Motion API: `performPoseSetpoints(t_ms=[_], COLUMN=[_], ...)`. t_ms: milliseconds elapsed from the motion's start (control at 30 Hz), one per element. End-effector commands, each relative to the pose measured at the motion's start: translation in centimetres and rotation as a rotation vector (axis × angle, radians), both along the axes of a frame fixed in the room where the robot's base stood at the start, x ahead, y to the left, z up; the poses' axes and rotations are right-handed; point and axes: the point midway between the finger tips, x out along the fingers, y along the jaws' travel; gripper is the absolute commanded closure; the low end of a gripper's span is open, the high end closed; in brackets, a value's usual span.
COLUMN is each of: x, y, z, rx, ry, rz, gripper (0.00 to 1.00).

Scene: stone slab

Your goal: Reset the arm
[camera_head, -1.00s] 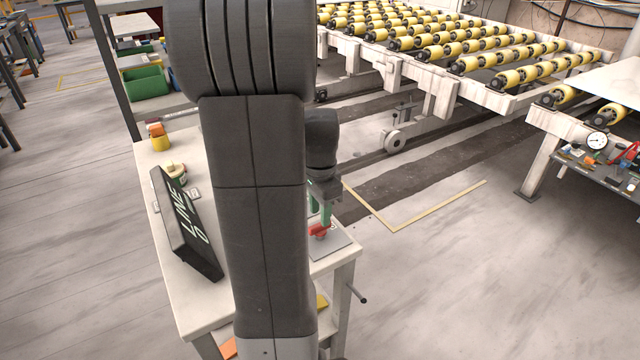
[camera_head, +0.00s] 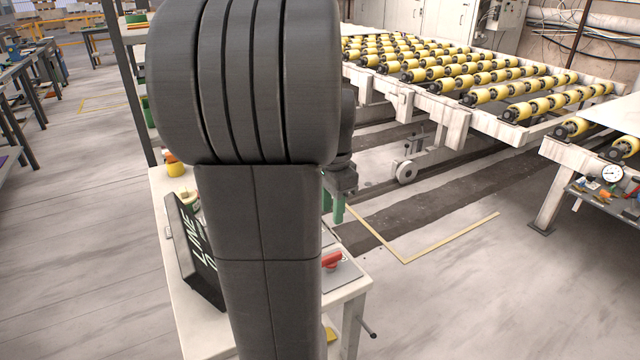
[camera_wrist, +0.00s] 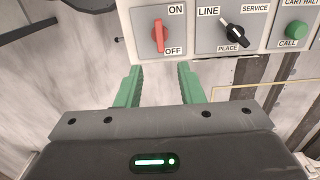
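My gripper (camera_wrist: 160,85) has two green fingers, apart with nothing between them. It also shows in the head view (camera_head: 333,207), above the work table and partly hidden by my arm. In the wrist view, beyond the fingertips, is a light plate with a red rotary switch (camera_wrist: 159,37) marked ON and OFF; its handle stands roughly vertical in the picture. In the head view the red switch (camera_head: 332,260) sits on a grey plate on the table, below and apart from the fingers.
The wrist view also shows a black selector (camera_wrist: 233,36) and a green CALL button (camera_wrist: 293,33). A black sign (camera_head: 195,250) stands on the white table (camera_head: 190,320). A roller conveyor (camera_head: 480,85) is behind. Open floor lies to the right.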

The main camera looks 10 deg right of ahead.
Motion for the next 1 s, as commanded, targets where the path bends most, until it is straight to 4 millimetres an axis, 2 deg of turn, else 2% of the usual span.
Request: performPoseSetpoints(t_ms=[167,700,900,1000], x=[-0.1,-0.1,-0.1,0.0], y=[0.0,0.0,0.0,0.0], z=[-1.9,-11.9,-13.8,-13.8], rx=[0.001,0.001,0.001,0.001], ry=[0.006,0.006,0.003,0.001], rz=[0.0,0.001,0.001,0.014], gripper=[0.65,0.65,0.65,0.65])
